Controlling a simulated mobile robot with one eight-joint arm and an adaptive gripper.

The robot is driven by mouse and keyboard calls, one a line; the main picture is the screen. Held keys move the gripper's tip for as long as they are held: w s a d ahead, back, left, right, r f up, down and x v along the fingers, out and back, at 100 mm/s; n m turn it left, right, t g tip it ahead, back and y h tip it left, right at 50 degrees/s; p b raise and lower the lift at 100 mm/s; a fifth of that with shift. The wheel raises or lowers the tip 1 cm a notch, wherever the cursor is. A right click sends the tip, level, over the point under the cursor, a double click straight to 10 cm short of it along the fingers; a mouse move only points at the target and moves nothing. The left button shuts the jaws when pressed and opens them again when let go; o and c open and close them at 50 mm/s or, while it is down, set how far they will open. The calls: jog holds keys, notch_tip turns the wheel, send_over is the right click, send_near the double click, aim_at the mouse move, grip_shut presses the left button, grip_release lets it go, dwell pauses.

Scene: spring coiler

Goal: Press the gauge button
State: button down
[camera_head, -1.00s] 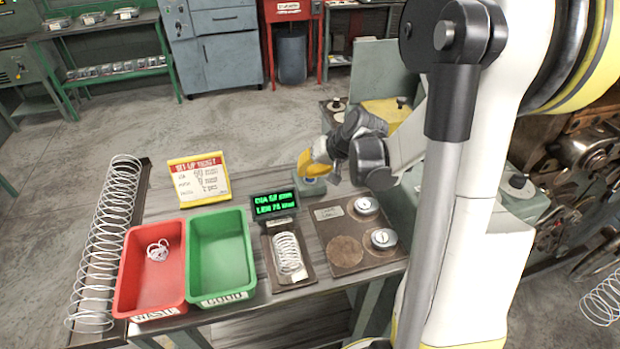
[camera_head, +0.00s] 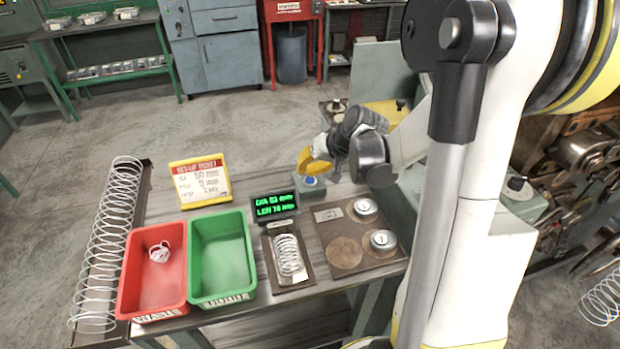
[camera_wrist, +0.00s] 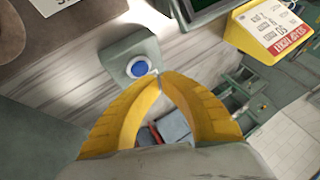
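The gauge button is a round blue cap (camera_head: 310,181) with a pale ring, set on a small grey-green box (camera_wrist: 118,50) on the bench. In the wrist view the blue cap (camera_wrist: 138,67) lies just beyond my fingertips and is uncovered. My gripper (camera_head: 307,172) has yellow fingers and is just above the box in the head view. In the wrist view its fingertips (camera_wrist: 160,77) meet, with nothing between them. The tips are close to the button's edge; I see no clear contact. A gauge display (camera_head: 274,205) with green text stands beside the box.
A yellow-framed sheet (camera_head: 201,181) stands left of the button. In front are a red bin (camera_head: 131,292), a green bin (camera_head: 243,217), a spring on a dark tray (camera_head: 309,277) and a brown board (camera_head: 322,233) with metal weights. Bare bench lies around the box.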

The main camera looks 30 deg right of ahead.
aim_at(306, 178)
jog(key=shift+r+p, duration=1.9)
jog(key=shift+r, duration=0.6)
